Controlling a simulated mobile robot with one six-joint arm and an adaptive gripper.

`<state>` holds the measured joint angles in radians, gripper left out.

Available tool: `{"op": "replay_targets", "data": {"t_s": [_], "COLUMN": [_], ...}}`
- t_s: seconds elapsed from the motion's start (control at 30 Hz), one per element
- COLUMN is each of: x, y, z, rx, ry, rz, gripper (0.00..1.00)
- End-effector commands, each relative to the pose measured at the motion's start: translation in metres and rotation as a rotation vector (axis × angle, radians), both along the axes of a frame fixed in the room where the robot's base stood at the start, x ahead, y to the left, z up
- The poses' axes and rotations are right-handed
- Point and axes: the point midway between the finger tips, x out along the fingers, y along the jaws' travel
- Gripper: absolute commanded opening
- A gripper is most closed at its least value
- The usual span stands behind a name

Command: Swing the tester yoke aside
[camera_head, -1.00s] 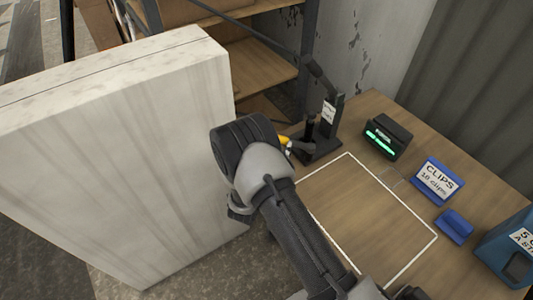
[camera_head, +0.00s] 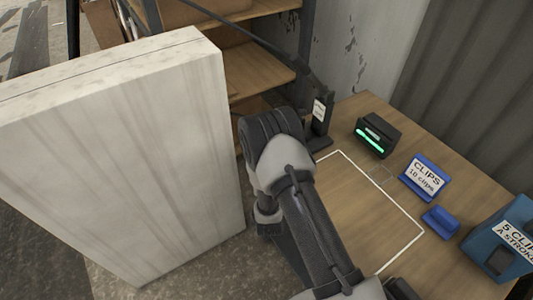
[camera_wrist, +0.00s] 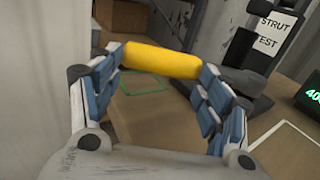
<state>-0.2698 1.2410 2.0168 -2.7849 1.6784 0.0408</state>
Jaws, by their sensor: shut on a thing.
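In the wrist view, my gripper (camera_wrist: 161,64) has its two blue-padded fingers at the ends of a thick yellow grip (camera_wrist: 158,58) and is shut on it. How the grip joins the tester yoke is not visible. The dark strut tester (camera_wrist: 245,52) stands to the right, with a white label reading "STRUT TEST". In the head view the tester (camera_head: 322,128) stands upright at the bench's left back corner. My arm covers its lower left part, and hides the gripper and the yellow grip there.
On the bench (camera_head: 365,195) are a white outlined area, a dark box with a green display (camera_head: 377,136), a blue clips holder (camera_head: 425,178), a small blue block (camera_head: 440,221) and a larger blue unit (camera_head: 500,240). A tall pale panel (camera_head: 120,160) stands left of my arm; shelves are behind.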

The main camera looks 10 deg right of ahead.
Motion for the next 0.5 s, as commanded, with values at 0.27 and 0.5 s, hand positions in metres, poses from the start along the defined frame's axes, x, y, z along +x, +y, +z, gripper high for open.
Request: {"op": "replay_targets", "data": {"t_s": [0.27, 0.5], "x": [0.0015, 0.0009], "y": [0.0000, 0.0000], "z": [0.0023, 0.0012], "rx": [0.000, 0.000], "ry": [-0.007, -0.003], "rz": [-0.001, -0.001], "gripper": [0.74, 0.90]}}
